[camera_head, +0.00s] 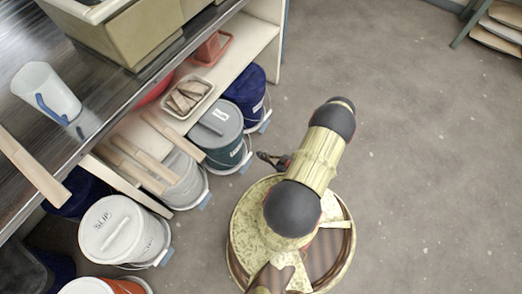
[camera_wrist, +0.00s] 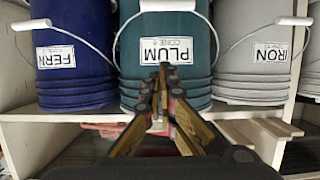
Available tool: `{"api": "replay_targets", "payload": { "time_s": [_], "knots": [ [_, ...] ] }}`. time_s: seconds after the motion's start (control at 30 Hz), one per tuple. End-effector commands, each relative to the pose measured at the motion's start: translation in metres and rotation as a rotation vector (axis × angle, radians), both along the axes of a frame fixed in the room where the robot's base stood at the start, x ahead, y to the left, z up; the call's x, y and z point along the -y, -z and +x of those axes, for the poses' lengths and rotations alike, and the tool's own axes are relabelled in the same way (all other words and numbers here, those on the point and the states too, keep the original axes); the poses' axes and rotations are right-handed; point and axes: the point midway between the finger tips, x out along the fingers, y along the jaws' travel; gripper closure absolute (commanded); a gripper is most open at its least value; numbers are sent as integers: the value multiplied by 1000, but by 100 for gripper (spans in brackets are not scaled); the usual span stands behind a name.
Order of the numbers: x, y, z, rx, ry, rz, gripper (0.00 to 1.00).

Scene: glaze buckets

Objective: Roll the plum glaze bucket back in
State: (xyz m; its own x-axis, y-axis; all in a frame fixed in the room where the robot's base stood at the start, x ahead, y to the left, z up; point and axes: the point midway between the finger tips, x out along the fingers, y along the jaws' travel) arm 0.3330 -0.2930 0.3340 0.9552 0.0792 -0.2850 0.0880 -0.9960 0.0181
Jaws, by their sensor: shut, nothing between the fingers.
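The plum glaze bucket (camera_head: 222,152) is teal with a grey lid and stands upright in the row at the shelf's front. In the wrist view the picture is upside down, and the teal bucket (camera_wrist: 190,55) shows its PLUM label and a pale handle grip (camera_wrist: 168,5) on a wire bail. My gripper (camera_head: 262,156) is just right of the bucket, on its outer side. In the wrist view its closed fingertips (camera_wrist: 163,72) overlap the bucket's face by the label, with nothing between them. Whether they touch the bucket cannot be told.
The blue FERN bucket (camera_head: 248,92) and grey IRON bucket (camera_head: 184,182) flank it closely. A white SLIP bucket (camera_head: 122,230) stands further toward the lower left. Shelf boards and a tray (camera_head: 187,97) are above and behind. Open floor (camera_head: 420,170) lies to the right.

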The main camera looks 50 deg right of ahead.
Motion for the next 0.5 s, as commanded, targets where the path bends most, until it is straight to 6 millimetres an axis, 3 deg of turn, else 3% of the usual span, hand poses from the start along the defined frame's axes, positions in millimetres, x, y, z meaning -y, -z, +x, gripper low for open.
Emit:
{"api": "replay_targets", "payload": {
  "time_s": [0.13, 0.5],
  "knots": [
    [-14, 4, -6, 35, 9, 21, 100],
    [-16, 7, 5, 38, 8, 22, 100]
  ]
}}
